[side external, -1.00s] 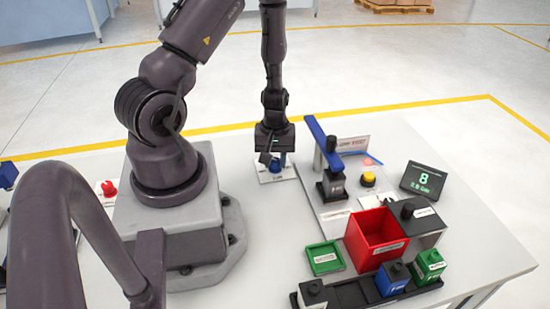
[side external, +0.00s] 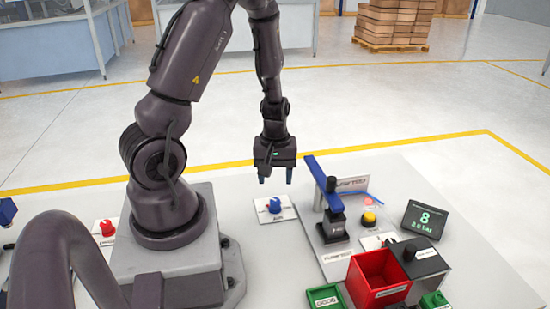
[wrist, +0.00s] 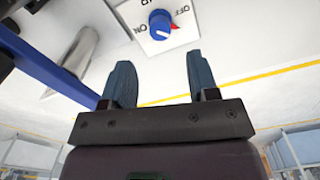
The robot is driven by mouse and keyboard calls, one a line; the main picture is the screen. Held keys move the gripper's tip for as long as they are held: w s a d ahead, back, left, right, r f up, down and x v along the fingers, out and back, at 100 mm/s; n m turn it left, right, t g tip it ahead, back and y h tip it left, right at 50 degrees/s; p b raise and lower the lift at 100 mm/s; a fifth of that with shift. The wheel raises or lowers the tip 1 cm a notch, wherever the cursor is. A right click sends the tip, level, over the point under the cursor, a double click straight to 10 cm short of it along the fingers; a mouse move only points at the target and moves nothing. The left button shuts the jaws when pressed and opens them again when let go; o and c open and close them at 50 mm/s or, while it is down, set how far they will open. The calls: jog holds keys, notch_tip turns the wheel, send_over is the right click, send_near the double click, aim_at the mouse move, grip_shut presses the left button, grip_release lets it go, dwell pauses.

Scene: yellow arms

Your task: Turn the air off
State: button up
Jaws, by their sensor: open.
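The air knob (side external: 274,206) is a blue dial on a white plate on the table, right of my arm's base. In the wrist view the knob (wrist: 160,23) sits at the top, with its label upside down: ON at the left, OFF at the right. A red mark shows at the knob's right side; I cannot tell surely which setting it points to. My gripper (side external: 275,178) is above the knob, apart from it, pointing down. In the wrist view my gripper (wrist: 157,82) has its two blue-grey fingers spread with nothing between them.
A station with a blue bar (side external: 325,181), a black fixture (side external: 334,218) and a yellow button (side external: 369,217) stands right of the knob. A red bin (side external: 378,281), a display (side external: 424,219) and a red knob (side external: 107,228) are also on the table. The table around the knob plate is clear.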

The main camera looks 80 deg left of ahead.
aim_at(273, 202)
notch_tip(273, 202, up, 6)
jog(key=shift+f, duration=0.25)
dwell(0.4)
jog(key=s+d+r+m+t, duration=0.2)
jog(key=d+r+m+t, duration=0.3)
jog(key=d+r+m, duration=1)
notch_tip(273, 202, up, 6)
jog(key=shift+s+d+f+t, duration=0.2)
jog(key=shift+s+d+t, duration=0.1)
jog(key=shift+d, duration=0.75)
